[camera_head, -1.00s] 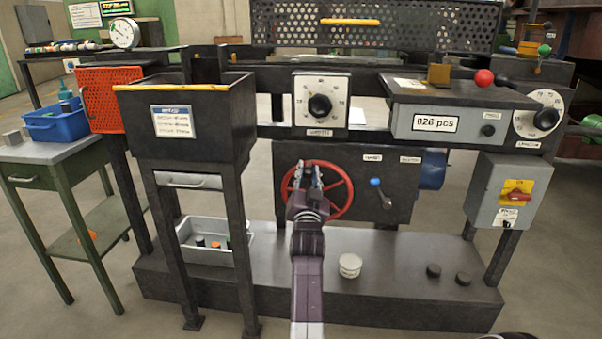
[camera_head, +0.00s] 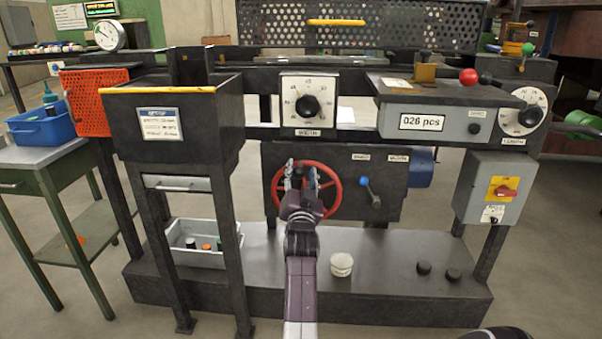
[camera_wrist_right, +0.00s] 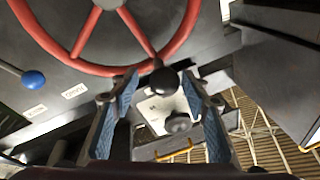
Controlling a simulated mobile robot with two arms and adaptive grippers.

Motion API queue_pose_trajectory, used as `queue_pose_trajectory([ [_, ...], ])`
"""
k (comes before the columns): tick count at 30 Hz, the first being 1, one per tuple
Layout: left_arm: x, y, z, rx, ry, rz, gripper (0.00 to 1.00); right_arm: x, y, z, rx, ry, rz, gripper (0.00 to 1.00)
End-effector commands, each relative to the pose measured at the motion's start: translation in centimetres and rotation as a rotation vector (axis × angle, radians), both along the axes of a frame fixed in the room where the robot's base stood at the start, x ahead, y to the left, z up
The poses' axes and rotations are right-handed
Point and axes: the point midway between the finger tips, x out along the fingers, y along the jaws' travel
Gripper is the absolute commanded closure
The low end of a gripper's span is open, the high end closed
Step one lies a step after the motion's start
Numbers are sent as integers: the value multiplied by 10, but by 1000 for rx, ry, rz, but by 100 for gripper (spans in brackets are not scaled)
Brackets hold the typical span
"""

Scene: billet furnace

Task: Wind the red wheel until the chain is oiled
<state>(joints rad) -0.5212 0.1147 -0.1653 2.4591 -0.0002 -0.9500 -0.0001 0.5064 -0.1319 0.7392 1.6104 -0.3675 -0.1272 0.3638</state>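The red wheel (camera_head: 338,180) is mounted upright on the dark front panel below the machine's bench. Its rim and spokes also show at the top of the right wrist view (camera_wrist_right: 90,66). My right gripper (camera_head: 300,175) is in front of the wheel and hides part of its left half and middle. In the right wrist view my right gripper (camera_wrist_right: 160,88) has its blue-padded fingers spread apart. A black knob (camera_wrist_right: 165,77) at the wheel's rim shows between the fingertips, with gaps on both sides. My left gripper is out of view. I cannot make out the chain.
A blue-tipped lever (camera_head: 370,190) is just right of the wheel. A dark hopper (camera_head: 215,130) on legs stands to the left. A white round container (camera_head: 341,265) and two black pucks sit on the low plinth (camera_head: 390,285). A grey switch box (camera_head: 475,200) hangs right.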

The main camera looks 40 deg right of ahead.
Motion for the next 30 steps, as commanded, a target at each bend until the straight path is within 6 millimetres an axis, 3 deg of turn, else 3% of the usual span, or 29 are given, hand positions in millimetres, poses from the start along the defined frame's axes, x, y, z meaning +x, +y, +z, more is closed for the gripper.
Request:
queue_pose_trajectory([
  [7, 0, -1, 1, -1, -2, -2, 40, 1, 1, 6, 1, -2, 2, 57],
  [21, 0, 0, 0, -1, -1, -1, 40, 0, -1, 86, 0, -2, -1, 57],
  [30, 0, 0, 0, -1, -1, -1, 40, 0, -1, 100, 0, 0, -1, 57],
])
